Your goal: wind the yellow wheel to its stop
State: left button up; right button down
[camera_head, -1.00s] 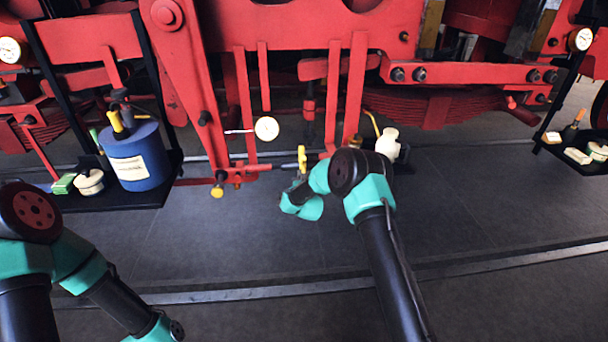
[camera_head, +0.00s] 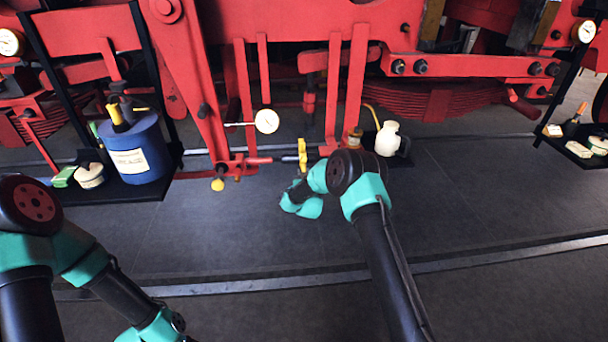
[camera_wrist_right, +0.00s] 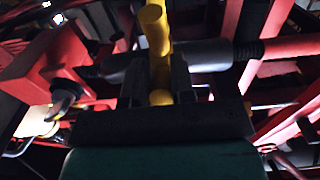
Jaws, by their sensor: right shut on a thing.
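The yellow wheel (camera_head: 302,152) sits on a dark and grey rod low on the red frame, just left of the twin red uprights. In the right wrist view a yellow bar of it (camera_wrist_right: 157,45) stands up between the dark jaws. My right gripper (camera_wrist_right: 160,85) is shut on this bar, with a grey cylinder and rod crossing behind. In the head view my right wrist hides the jaws and the wheel's lower part. My left arm shows at the lower left; its gripper is out of the frame.
A white round dial (camera_head: 267,121) is left of the wheel. A white jug (camera_head: 388,138) stands close to the right wrist. A blue can (camera_head: 136,150) stands on a black shelf (camera_head: 110,192) at left. The floor in front is clear.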

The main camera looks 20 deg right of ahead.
jog(key=shift+w+d+f, duration=0.1)
jog(key=shift+w+f, duration=0.2)
jog(key=shift+f, duration=0.35)
jog(key=shift+w+f, duration=0.3)
jog(key=shift+f, duration=0.3)
jog(key=shift+w+f, duration=0.1)
jog(key=c, duration=0.9)
grip_release()
jog(key=shift+s+a, duration=0.15)
jog(key=shift+s, duration=0.8)
jog(key=shift+s+a, duration=0.2)
jog(key=shift+s, duration=0.8)
jog(key=shift+s+a, duration=0.15)
jog(key=shift+s, duration=0.8)
